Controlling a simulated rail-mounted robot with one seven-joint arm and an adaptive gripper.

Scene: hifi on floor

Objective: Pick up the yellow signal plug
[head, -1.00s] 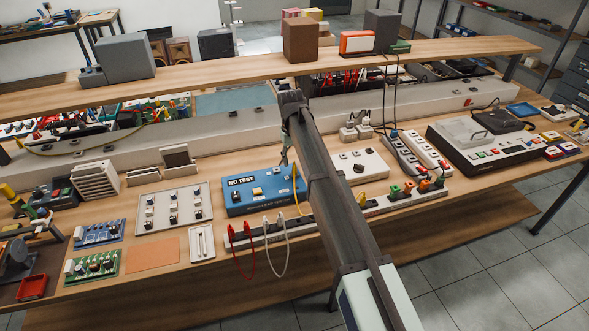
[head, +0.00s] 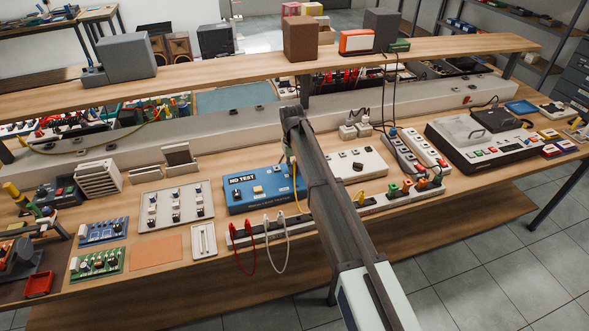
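A small yellow plug (head: 360,198) stands on the long socket strip (head: 374,204), just right of my arm in the head view. A thin yellow cable (head: 297,188) also runs down the right end of the blue "NO TEST" box (head: 254,190); I cannot tell whether it joins the plug. My arm crosses the bench from the lower right, and its far end hangs down by that box. My gripper (head: 290,160) is small and partly hidden there. I cannot tell whether its fingers are open or shut.
Green and orange plugs (head: 422,184) stand farther right on the strip. Red and white leads (head: 267,262) loop over the front edge. A white socket box (head: 357,166) lies behind the strip, and a wooden shelf (head: 210,73) spans above the bench.

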